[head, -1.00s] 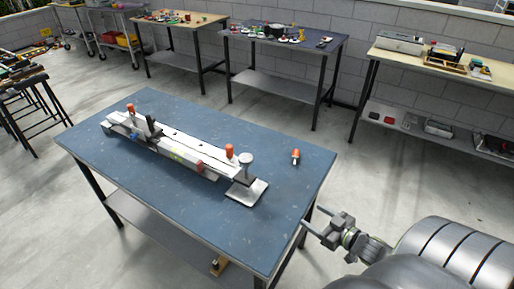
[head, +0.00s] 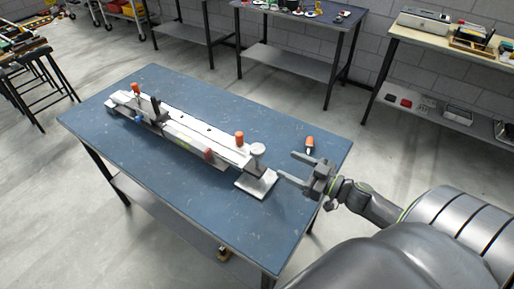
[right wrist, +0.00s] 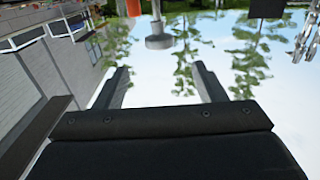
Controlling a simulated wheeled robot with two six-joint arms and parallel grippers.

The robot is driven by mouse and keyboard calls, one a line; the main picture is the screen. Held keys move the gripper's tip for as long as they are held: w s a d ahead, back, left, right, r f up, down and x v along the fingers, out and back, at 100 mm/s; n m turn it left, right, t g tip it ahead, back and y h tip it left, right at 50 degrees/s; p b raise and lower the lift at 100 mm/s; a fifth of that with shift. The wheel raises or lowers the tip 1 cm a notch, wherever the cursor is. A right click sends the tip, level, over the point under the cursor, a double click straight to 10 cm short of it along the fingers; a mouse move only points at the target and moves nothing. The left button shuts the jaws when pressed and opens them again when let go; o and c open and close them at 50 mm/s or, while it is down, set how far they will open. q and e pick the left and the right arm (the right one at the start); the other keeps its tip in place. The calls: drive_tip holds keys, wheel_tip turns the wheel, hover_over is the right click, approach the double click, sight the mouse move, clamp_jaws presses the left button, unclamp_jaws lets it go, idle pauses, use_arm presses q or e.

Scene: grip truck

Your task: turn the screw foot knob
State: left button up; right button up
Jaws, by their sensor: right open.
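A long pale clamp-like fixture (head: 190,130) lies diagonally on the blue table. At its right end is a round grey knob (head: 258,149) on a short stem above a square metal foot plate (head: 257,185). My right gripper (head: 286,165) is open and empty, just right of the knob, its two fingers pointing at it and apart from it. In the right wrist view the knob (right wrist: 160,42) shows beyond the open fingers (right wrist: 162,76), lined up with the gap between them. My left gripper is not in view.
The blue table (head: 120,180) has orange handles (head: 239,138) standing on the fixture. A loose orange-topped piece (head: 309,143) sits behind my right gripper. The table's front is clear. Workbenches (head: 300,65) stand along the back wall.

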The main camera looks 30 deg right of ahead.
sight(264, 152)
drive_tip(key=p+x, duration=0.1)
drive_tip(key=x, duration=0.4)
drive_tip(key=shift+w+r+p, duration=0.1)
drive_tip(key=shift+r+p, duration=0.15)
drive_tip(key=shift+p, duration=0.15)
drive_tip(key=p+x, duration=0.1)
drive_tip(key=x, duration=0.4)
drive_tip(key=shift+w+f, duration=0.15)
drive_tip(key=shift+w, duration=0.1)
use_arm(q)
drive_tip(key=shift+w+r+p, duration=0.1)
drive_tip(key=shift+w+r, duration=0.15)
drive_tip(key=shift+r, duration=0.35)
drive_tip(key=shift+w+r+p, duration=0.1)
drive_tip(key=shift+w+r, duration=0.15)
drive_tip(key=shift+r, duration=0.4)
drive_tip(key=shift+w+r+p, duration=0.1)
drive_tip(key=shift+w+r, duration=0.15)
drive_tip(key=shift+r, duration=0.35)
use_arm(e)
drive_tip(key=shift+w+a+f, duration=0.1)
drive_tip(key=shift+w+a, duration=0.25)
drive_tip(key=shift+w, duration=0.3)
